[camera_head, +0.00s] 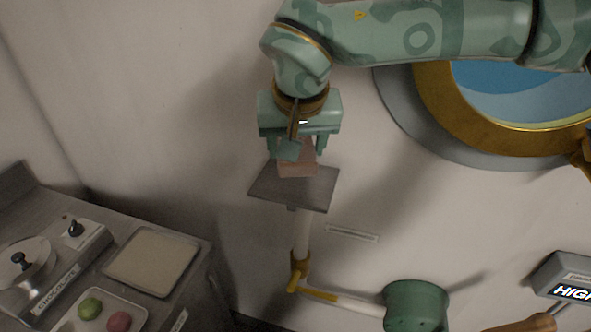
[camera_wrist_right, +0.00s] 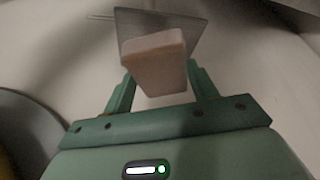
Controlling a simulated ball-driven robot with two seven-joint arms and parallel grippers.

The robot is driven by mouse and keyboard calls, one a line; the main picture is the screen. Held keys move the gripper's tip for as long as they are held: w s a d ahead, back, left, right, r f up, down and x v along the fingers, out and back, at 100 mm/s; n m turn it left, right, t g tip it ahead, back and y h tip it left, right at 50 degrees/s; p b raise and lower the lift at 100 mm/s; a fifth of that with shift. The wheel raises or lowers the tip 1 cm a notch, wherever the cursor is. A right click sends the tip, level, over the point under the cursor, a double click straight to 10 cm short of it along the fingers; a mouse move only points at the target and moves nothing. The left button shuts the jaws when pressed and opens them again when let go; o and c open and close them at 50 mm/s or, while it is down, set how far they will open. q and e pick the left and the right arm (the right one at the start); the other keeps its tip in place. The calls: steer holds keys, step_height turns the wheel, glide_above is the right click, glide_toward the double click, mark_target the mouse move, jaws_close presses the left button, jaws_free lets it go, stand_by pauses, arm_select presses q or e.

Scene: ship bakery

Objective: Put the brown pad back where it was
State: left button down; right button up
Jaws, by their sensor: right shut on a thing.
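The brown pad (camera_head: 297,166), a small pinkish-brown block, is between the fingers of my right gripper (camera_head: 295,150), which is shut on it. It also shows in the right wrist view (camera_wrist_right: 158,60), between the fingertips (camera_wrist_right: 163,84) and reaching past them. In the head view the pad's lower end overlaps a flat grey plate (camera_head: 262,188) on a pale post. I cannot tell whether the pad touches the plate. The plate also shows beyond the pad in the wrist view (camera_wrist_right: 193,30). My left gripper is not in view.
The post (camera_head: 301,235) meets a brass joint and a pale bar leading to a green cylinder (camera_head: 415,303). A brass-rimmed porthole (camera_head: 440,105) is at upper right. A sign reading "HIGH" (camera_head: 573,292) is at lower right. A counter with a pale tray (camera_head: 152,262) is at lower left.

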steer(key=x, duration=0.2)
steer(key=w+x, duration=0.1)
steer(key=x, duration=0.2)
steer(key=shift+r, duration=0.15)
steer(key=x, duration=0.2)
steer(key=b+x, duration=0.1)
steer(key=x, duration=0.1)
steer(key=shift+s+d, duration=0.1)
steer(key=shift+s, duration=0.25)
steer(key=o, duration=0.9)
steer(key=p+v, duration=0.1)
steer(key=v, duration=1.1)
steer(key=shift+p, duration=0.4)
